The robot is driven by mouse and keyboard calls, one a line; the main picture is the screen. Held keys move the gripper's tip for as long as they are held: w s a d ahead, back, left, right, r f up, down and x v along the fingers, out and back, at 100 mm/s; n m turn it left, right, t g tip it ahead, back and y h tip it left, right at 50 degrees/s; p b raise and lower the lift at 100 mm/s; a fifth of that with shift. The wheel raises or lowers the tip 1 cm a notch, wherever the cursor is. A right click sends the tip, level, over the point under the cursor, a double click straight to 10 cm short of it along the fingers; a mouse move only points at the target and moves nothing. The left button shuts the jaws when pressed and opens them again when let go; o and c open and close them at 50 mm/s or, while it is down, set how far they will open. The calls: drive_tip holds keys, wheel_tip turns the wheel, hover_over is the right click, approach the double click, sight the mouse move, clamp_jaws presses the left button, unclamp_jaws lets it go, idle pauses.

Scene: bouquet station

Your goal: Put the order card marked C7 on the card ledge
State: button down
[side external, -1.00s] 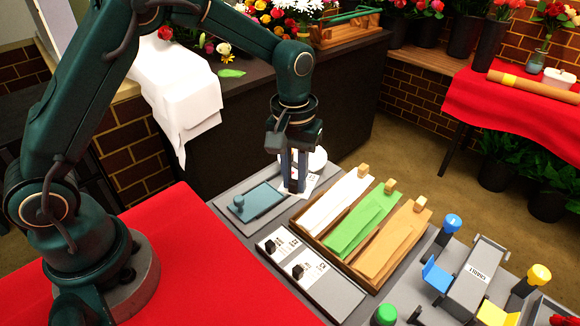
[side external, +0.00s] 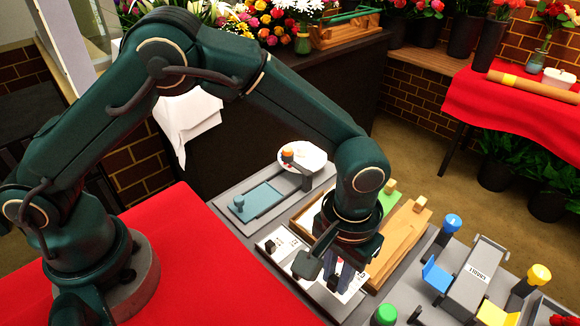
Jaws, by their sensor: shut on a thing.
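My gripper (side external: 338,272) points down over the right end of a long grey tray (side external: 282,264), which looks like the card ledge. It is shut on a white card (side external: 348,291) with a black knob, low over that end. I cannot tell whether the card touches the tray, and its mark is too small to read. Another white card (side external: 277,243) with a black knob lies in the tray's left end. A second card (side external: 303,263) beside it is partly hidden by my gripper.
A teal slab (side external: 262,198) with a knob and a round white dish (side external: 318,155) stand behind. Wooden bins with green and tan strips (side external: 401,235) are close to the right of my gripper. Blue, yellow and green knobbed posts stand further right.

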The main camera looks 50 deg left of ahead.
sight(330, 304)
drive_tip(key=shift+f, duration=2.8)
drive_tip(key=shift+f, duration=0.3)
drive_tip(key=shift+c, duration=1.5)
unclamp_jaws()
drive_tip(key=shift+r, duration=3.55)
